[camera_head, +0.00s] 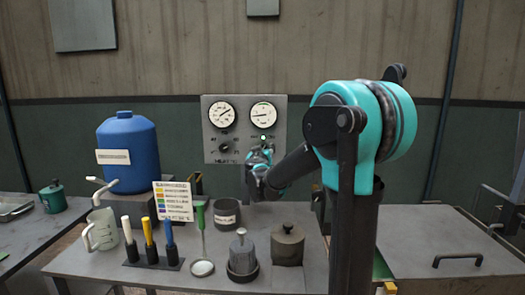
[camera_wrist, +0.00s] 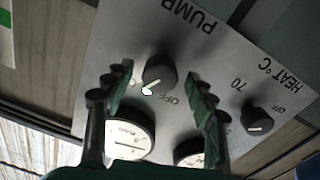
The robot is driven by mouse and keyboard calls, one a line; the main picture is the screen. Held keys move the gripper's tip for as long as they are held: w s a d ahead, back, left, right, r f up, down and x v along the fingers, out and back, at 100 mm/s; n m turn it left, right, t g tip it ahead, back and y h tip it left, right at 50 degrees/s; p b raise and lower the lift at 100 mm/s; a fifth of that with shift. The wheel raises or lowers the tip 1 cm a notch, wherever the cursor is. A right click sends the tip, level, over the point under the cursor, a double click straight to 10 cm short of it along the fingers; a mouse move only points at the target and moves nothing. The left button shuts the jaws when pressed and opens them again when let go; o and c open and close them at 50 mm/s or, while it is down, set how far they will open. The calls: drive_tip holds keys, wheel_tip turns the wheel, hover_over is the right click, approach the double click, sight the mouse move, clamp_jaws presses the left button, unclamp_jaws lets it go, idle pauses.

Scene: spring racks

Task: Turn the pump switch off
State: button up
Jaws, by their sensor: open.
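The pump switch (camera_wrist: 160,75) is a dark round knob on a grey panel (camera_wrist: 105,55), below the printed word PUMP in the wrist view. Its white pointer slants to the lower left in that view, and an OFF mark is printed close by. My gripper (camera_wrist: 164,76) is open, with one green-padded finger on each side of the knob in the picture; I cannot tell whether they touch it. In the head view my gripper (camera_head: 258,160) is in front of the panel's lower right and largely hides the pump switch.
A second knob, marked HEAT (camera_wrist: 257,117), sits to the right in the wrist view. Two gauges (camera_head: 222,114) are on the panel's upper part. Below, the bench holds a blue tank (camera_head: 128,155), a jug (camera_head: 102,230), coloured-handled tools (camera_head: 150,240), a dark cup (camera_head: 227,214) and lidded pots.

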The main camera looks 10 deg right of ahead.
drive_tip(key=shift+w+d, duration=0.1)
drive_tip(key=shift+w, duration=0.15)
drive_tip(key=c, duration=1.2)
drive_tip(key=shift+o, duration=0.2)
drive_tip(key=shift+n, duration=0.5)
drive_tip(key=n, duration=1)
drive_tip(key=shift+f+n, duration=0.1)
drive_tip(key=shift+n, duration=0.6)
